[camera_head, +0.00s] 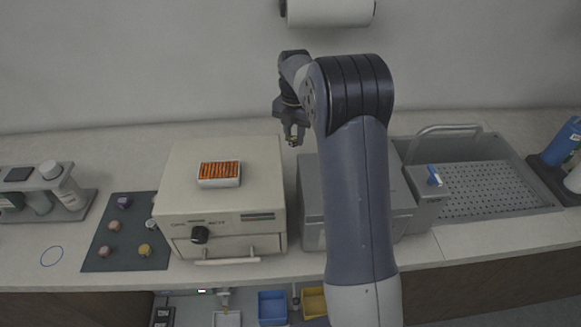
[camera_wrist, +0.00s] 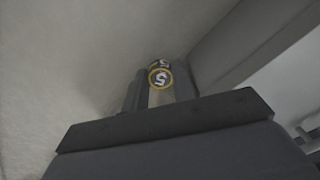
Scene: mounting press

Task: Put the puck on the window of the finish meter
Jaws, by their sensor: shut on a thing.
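A grey box (camera_head: 311,205) right of the beige box is partly hidden by my arm.
The beige box (camera_head: 220,215) has a knob, a front handle and an orange-striped tray (camera_head: 219,183) on top. A dark mat (camera_head: 125,262) at left holds several coloured pucks. A bottle rack (camera_head: 75,208) stands farther left. A sink with a perforated plate (camera_head: 480,190) lies right.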

